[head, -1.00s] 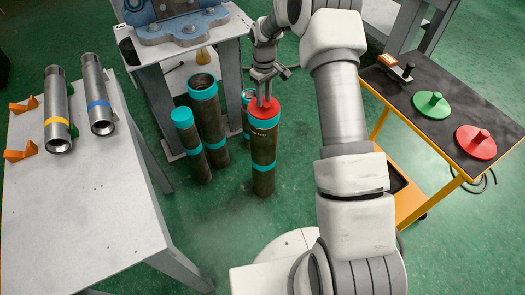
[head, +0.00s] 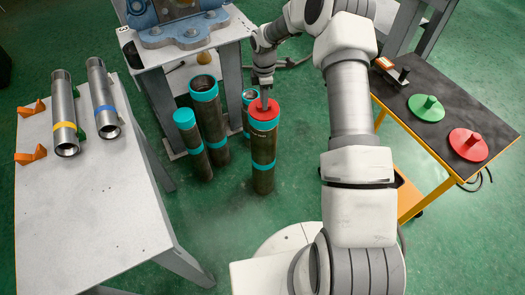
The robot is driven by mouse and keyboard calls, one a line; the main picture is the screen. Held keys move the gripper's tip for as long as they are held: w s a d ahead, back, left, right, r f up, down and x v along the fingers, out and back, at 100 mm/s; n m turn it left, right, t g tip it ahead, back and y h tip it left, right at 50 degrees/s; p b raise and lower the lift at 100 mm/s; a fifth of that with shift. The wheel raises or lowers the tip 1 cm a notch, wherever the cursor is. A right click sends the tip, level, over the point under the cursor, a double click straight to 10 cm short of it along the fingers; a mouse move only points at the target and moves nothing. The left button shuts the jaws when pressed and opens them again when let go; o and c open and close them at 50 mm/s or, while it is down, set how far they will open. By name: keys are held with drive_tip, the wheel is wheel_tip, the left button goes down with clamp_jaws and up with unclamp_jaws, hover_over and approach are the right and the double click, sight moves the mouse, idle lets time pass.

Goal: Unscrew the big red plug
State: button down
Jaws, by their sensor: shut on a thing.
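The big red plug (head: 259,113) sits on top of an upright dark pipe (head: 262,172) with teal bands, standing on the floor in the middle of the head view. My gripper (head: 264,98) comes down from above and is shut on the plug's central grip. The fingers partly hide that grip. The plug appears level on the pipe mouth; I cannot tell whether any thread shows. Another red plug (head: 468,143) lies on the dark-topped table at the right, next to a green plug (head: 427,107).
Several teal-banded pipes (head: 208,130) stand close to the left of and behind the plugged pipe. A white table (head: 105,215) at left holds two metal pipes (head: 63,115). A blue vise (head: 185,28) stands on the back table. The floor in front is clear.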

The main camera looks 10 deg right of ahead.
drive_tip(key=n+p, duration=0.1)
drive_tip(key=n, duration=0.2)
drive_tip(key=shift+r+n, duration=0.15)
drive_tip(key=shift+n, duration=0.15)
drive_tip(key=n+p, duration=0.1)
drive_tip(key=n, duration=0.3)
drive_tip(key=shift+p, duration=0.3)
drive_tip(key=n+p, duration=0.1)
drive_tip(key=n, duration=0.5)
drive_tip(key=shift+n, duration=0.4)
drive_tip(key=c, duration=0.7)
unclamp_jaws()
drive_tip(key=shift+r+p, duration=1.05)
drive_tip(key=shift+r, duration=0.05)
drive_tip(key=shift+f, duration=0.1)
